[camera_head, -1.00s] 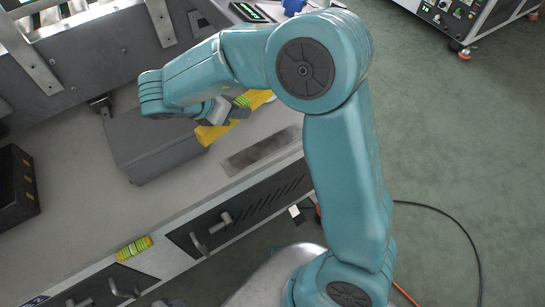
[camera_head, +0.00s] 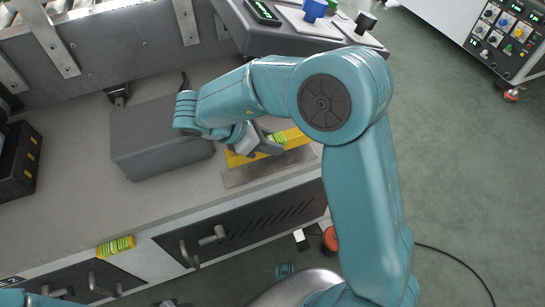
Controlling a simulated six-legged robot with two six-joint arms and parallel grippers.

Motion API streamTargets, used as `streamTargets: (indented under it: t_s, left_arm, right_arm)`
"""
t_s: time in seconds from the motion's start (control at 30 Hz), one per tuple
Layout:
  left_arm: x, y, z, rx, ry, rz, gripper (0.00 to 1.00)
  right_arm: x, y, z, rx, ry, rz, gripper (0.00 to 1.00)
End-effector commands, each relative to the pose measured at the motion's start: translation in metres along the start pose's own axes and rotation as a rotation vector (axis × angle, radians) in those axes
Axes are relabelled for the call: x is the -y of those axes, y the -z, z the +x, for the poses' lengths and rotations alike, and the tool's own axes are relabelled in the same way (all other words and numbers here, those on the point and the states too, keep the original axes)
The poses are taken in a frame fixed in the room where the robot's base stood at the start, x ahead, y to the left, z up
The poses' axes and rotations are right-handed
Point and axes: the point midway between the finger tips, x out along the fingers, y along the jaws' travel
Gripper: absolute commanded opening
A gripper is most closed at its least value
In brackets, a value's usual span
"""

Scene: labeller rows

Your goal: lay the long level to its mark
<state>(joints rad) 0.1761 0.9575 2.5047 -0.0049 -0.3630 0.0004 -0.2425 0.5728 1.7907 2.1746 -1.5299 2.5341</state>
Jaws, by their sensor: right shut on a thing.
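The long level is a yellow bar (camera_head: 293,135) with a green vial part, near the middle of the camera_head view. My right gripper (camera_head: 262,148) is shut on it around its middle, and the jaws hide part of it. My left gripper does not show.
A grey box (camera_head: 155,140) stands just left of the level. A black case (camera_head: 18,160) is at far left, and a control panel (camera_head: 290,30) at the back. Bare bench (camera_head: 70,205) lies front left.

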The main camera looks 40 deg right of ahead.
Motion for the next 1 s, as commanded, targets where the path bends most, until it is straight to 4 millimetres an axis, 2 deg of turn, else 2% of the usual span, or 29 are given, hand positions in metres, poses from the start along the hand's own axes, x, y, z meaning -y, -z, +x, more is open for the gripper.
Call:
streamTargets:
  t_s: [0.3,0.7,0.73,0.77,0.8,1.0]
  left_arm:
    - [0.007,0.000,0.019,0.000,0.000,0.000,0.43]
    - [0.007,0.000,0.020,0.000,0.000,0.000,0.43]
    - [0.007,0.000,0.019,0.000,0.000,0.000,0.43]
    - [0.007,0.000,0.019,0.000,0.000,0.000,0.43]
    - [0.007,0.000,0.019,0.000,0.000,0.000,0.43]
    - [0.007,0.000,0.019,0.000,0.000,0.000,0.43]
  right_arm:
    - [0.000,0.035,0.036,0.001,0.001,-0.001,0.00]
    - [0.000,0.037,0.042,0.000,-0.001,0.001,0.00]
    - [0.000,0.036,0.042,0.000,-0.001,0.001,0.45]
    - [0.000,0.036,0.041,0.000,-0.001,0.001,0.54]
    - [0.000,0.036,0.041,-0.001,-0.001,0.001,0.60]
    - [0.000,0.036,0.041,-0.001,-0.001,0.001,0.60]
